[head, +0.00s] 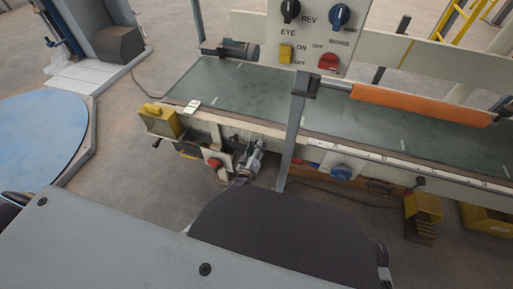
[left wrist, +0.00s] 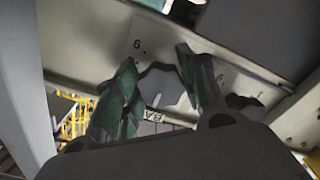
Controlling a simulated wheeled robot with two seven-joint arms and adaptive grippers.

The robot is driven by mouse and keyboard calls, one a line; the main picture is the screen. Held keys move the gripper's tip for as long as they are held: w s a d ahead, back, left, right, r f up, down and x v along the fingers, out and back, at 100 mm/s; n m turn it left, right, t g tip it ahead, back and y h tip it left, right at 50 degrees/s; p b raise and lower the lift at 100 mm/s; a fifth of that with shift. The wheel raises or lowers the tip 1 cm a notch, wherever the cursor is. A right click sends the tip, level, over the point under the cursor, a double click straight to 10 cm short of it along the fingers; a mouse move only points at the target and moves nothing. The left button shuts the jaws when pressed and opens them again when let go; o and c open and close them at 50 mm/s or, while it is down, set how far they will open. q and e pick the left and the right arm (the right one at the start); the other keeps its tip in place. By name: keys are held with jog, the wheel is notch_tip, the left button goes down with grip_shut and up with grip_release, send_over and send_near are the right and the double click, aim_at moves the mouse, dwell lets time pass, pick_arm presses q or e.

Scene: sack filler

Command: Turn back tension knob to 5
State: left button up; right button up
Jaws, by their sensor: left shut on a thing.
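I cannot read the knob's exact setting. My right gripper is not in view.
A second dark knob (left wrist: 240,102) is close to the right finger. On the machine front, a red knob (head: 214,163) lies left of the gripper and a blue knob (head: 341,172) lies right. A grey upright post (head: 292,140) stands close on the right.

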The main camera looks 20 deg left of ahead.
pick_arm(q)
jog(key=o, duration=1)
jog(key=shift+o, duration=0.2)
jog(key=shift+s, duration=0.1)
jog(key=s, duration=1.2)
jog(key=shift+a, duration=0.2)
jog(key=shift+w, duration=0.1)
